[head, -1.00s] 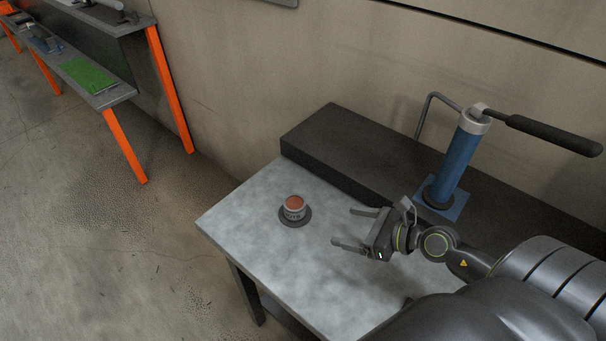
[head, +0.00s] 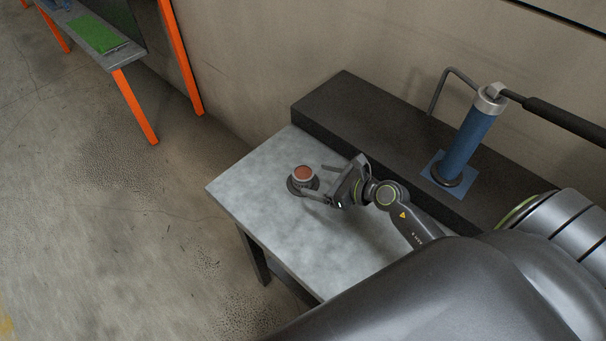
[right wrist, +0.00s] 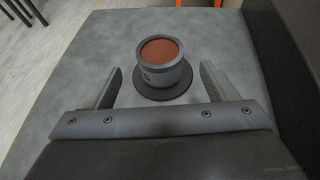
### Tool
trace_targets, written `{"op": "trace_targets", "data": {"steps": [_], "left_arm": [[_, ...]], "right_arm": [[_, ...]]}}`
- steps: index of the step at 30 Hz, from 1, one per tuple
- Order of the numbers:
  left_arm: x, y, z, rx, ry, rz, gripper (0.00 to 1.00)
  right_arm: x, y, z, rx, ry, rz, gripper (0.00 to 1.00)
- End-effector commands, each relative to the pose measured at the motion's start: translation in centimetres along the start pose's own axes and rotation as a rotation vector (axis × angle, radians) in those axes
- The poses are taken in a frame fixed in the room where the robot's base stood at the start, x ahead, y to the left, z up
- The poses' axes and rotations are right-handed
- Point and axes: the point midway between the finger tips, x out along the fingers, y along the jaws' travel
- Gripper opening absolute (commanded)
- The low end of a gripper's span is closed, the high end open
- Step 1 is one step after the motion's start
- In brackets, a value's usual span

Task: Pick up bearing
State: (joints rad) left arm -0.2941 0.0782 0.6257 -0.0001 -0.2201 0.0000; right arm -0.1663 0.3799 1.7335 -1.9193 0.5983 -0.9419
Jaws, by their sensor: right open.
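The bearing (head: 303,175) is a short grey cylinder with a reddish-brown top. It stands upright on a dark round base (head: 293,189) on the grey metal table. My right gripper (head: 312,181) is open, low over the table, and reaches the bearing from the right with a finger toward each side. In the right wrist view the bearing (right wrist: 162,70) stands just ahead of and between the two open fingers (right wrist: 158,92), with gaps on both sides. Nothing is held. My left gripper is not in view.
The grey table (head: 258,205) is otherwise bare. A dark raised ledge (head: 345,110) runs along its wall side. A blue hand press with a black lever (head: 470,140) stands on the ledge at right. A workbench with orange legs (head: 135,105) stands at upper left, apart across open floor.

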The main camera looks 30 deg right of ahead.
Motion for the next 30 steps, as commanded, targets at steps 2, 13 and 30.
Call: {"op": "trace_targets", "data": {"steps": [2, 13, 30], "left_arm": [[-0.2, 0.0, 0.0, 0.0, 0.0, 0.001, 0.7], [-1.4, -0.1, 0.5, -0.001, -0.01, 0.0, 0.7], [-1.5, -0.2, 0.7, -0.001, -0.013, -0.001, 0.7]], "right_arm": [[0.6, 0.0, 0.1, 0.0, -0.001, 0.001, 0.79], [3.7, 0.0, 0.3, 0.003, -0.001, 0.001, 0.79], [6.1, 0.0, 0.0, -0.001, 0.0, 0.001, 0.71]]}}
